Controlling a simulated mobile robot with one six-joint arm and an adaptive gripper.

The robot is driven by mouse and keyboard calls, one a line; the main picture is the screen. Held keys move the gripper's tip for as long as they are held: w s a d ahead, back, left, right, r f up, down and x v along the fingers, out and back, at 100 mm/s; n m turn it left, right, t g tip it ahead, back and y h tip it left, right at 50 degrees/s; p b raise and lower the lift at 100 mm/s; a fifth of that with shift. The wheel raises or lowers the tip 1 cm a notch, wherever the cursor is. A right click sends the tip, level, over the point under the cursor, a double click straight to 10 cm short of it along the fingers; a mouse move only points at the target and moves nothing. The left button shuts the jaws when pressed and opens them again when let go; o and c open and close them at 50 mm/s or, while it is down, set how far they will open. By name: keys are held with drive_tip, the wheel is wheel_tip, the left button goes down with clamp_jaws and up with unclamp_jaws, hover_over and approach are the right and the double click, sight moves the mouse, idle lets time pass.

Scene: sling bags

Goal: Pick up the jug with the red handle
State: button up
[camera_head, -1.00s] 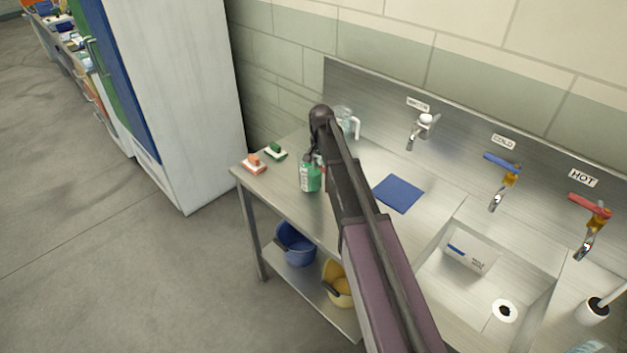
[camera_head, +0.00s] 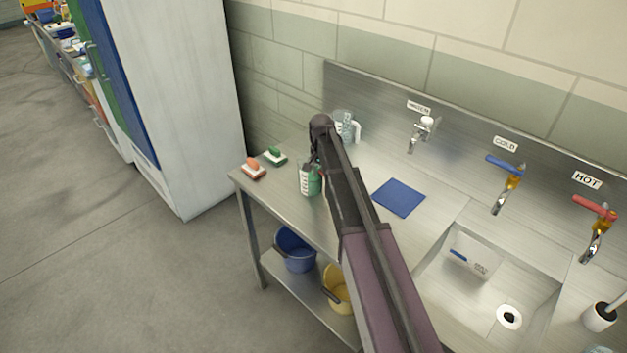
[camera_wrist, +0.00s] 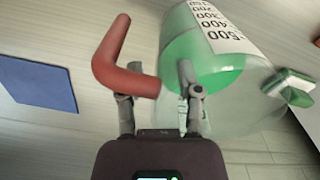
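The jug (camera_wrist: 210,65) has clear walls, green liquid, a white scale label and a red handle (camera_wrist: 112,62). In the head view the jug (camera_head: 311,181) stands on the steel counter near its front edge, partly behind my arm. In the wrist view my gripper (camera_wrist: 156,90) has its two fingers apart. One finger is at the bent lower part of the handle, partly covered by it. The other overlaps the jug's body. The lower handle lies across the space between the fingers. I cannot tell whether either finger touches. My fingertips are mostly hidden in the head view.
A second jug with a white handle (camera_head: 346,127) stands behind my arm by the wall. A green brush (camera_head: 275,156) and an orange brush (camera_head: 253,169) lie left. A blue cloth (camera_head: 398,197) lies right, before the sink (camera_head: 480,280). Buckets (camera_head: 295,249) sit below.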

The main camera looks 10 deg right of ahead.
clamp_jaws()
drive_tip(key=shift+r, duration=0.25)
wheel_tip(320, 180, up, 4)
drive_tip(key=p, duration=0.4)
drive_tip(key=shift+f, duration=0.15)
drive_tip(key=s+d+p, duration=0.1)
drive_tip(key=s+d, duration=0.1)
drive_tip(key=s, duration=1.3)
drive_tip(key=shift+s+d+r, duration=0.15)
drive_tip(key=shift+s+r, duration=0.25)
drive_tip(key=shift+s, duration=0.15)
